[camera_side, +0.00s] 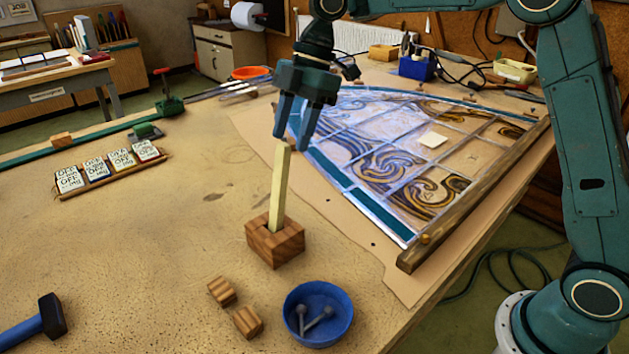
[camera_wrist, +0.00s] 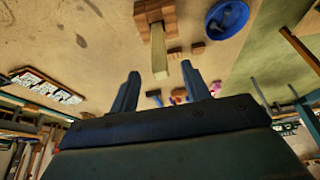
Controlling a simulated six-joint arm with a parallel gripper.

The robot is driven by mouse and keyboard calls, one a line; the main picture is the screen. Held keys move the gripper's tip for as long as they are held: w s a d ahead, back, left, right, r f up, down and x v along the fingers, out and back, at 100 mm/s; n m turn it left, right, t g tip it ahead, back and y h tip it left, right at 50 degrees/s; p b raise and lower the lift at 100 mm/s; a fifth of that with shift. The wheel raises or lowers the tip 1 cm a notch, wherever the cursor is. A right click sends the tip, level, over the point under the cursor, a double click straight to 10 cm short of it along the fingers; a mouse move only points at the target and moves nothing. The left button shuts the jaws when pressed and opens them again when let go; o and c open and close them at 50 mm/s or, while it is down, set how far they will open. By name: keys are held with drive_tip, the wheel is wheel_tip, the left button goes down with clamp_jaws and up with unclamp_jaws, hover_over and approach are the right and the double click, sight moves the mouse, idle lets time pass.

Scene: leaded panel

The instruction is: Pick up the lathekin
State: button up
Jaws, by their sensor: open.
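The lathekin (camera_side: 280,190) is a pale, flat wooden stick standing nearly upright, tilted slightly, in a dark brown wooden block (camera_side: 275,242). In the wrist view the lathekin (camera_wrist: 159,55) rises from the block (camera_wrist: 154,13), its free end pointing toward my gripper. My gripper (camera_side: 293,132) is open, its fingers pointing down just above the lathekin's top end. In the wrist view the fingertips of my gripper (camera_wrist: 161,78) stand apart with the stick's end seen between them. I cannot tell whether the tip is between the fingers in depth. Nothing is held.
The leaded panel (camera_side: 372,189) lies right of the block, edged by a wooden strip (camera_side: 475,197). A blue bowl (camera_side: 318,312) with nails and two small wooden blocks (camera_side: 234,306) lie in front. A hammer (camera_side: 36,322) is at lower left. A rack of labelled cards (camera_side: 110,170) stands left; bare table lies between.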

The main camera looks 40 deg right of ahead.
sight(275, 190)
drive_tip(key=shift+a+f, duration=0.1)
drive_tip(key=shift+f, duration=0.05)
drive_tip(key=shift+x, duration=0.75)
drive_tip(key=shift+x, duration=2.9)
clamp_jaws()
